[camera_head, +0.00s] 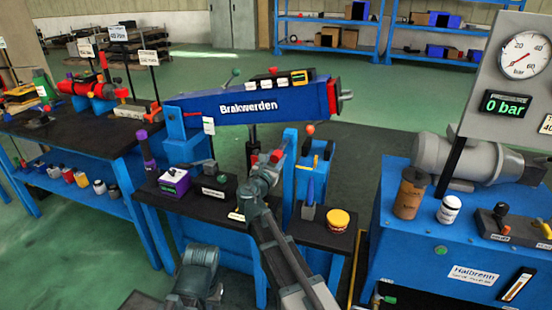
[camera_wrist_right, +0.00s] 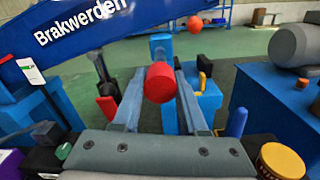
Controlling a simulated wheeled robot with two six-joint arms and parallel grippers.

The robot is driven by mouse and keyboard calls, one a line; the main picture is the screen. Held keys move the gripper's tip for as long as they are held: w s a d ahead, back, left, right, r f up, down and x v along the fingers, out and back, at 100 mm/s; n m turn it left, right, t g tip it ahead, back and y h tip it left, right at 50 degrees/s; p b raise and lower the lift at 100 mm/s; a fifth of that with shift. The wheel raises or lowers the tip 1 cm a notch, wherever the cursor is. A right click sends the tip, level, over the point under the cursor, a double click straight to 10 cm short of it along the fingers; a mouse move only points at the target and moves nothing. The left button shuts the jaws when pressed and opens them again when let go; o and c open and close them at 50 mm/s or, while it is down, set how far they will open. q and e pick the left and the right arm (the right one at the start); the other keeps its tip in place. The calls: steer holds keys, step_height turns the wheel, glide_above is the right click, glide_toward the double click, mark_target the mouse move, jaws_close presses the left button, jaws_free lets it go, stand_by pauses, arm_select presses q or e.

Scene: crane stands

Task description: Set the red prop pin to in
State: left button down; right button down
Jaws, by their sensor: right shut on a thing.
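The red prop pin (camera_wrist_right: 160,82) shows as a red round knob between the fingers of my right gripper (camera_wrist_right: 158,92) in the right wrist view. In the head view my right gripper (camera_head: 268,162) is at the blue post below the long blue boom (camera_head: 250,106) marked "Brakwerden". Red parts show at its fingertips, and the fingers partly cover them. The gripper is shut on the red pin. The pin's shaft is hidden behind its knob, so its depth cannot be told.
An orange-red ball lever (camera_head: 310,130) stands right of the post. A purple box (camera_head: 174,184) sits to the left. A blue cabinet (camera_head: 398,255) stands right.

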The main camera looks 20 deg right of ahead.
mark_target(284, 146)
stand_by(0.4)
steer(key=x, duration=0.9)
steer(key=shift+s, duration=0.1)
steer(key=shift+c, duration=2.2)
jaws_free()
steer(key=shift+s+a, duration=0.1)
steer(key=v, duration=1.3)
steer(key=shift+s+a, duration=0.25)
